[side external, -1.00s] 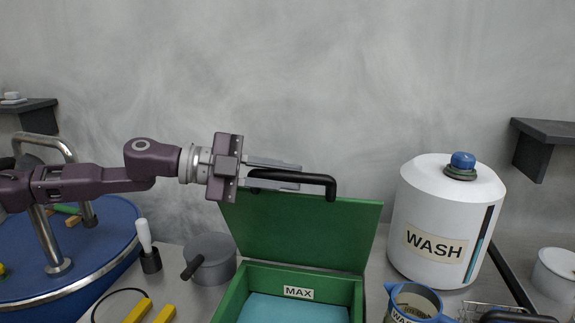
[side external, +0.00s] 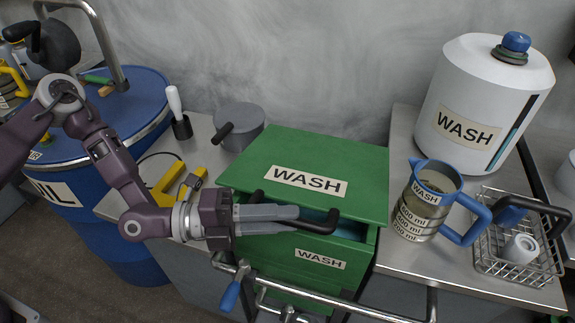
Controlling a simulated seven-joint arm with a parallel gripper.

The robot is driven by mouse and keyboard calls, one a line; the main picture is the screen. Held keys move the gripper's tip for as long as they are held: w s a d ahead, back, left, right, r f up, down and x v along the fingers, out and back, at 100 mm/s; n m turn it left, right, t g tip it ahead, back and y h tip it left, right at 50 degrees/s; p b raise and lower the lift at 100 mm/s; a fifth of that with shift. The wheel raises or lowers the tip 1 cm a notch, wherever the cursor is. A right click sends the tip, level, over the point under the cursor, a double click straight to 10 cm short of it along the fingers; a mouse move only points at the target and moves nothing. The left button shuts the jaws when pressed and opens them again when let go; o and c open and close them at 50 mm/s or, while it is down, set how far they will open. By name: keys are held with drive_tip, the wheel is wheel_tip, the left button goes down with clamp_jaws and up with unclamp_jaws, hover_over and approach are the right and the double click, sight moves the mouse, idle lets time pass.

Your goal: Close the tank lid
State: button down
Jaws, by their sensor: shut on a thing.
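The green tank (side external: 270,268) stands at the front edge of the steel bench, with a WASH label on its front. Its green lid (side external: 335,150), also labelled WASH, is hinged at the back and lies nearly flat over the tank. A narrow gap shows under its front edge, with teal liquid (side external: 350,231) visible at the right. The black bar handle (side external: 320,226) is at the lid's front edge. My gripper (side external: 298,219) reaches in from the left and is shut on the handle. The fingers cover part of the handle and gap.
A measuring jug (side external: 425,205) and a wire basket (side external: 520,262) stand right of the tank. A white WASH container (side external: 475,110) is behind them. A grey pot (side external: 240,125) and yellow tool (side external: 180,185) are to the left. A steel rail (side external: 340,302) runs along the front.

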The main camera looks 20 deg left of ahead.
wheel_tip(320, 180, down, 9)
drive_tip(key=s+m+h, duration=0.1)
drive_tip(key=m, duration=0.1)
drive_tip(key=shift+m, duration=0.4)
drive_tip(key=c, duration=1.3)
unclamp_jaws()
drive_tip(key=shift+r, duration=0.15)
drive_tip(key=v, duration=0.7)
drive_tip(key=shift+s, duration=0.1)
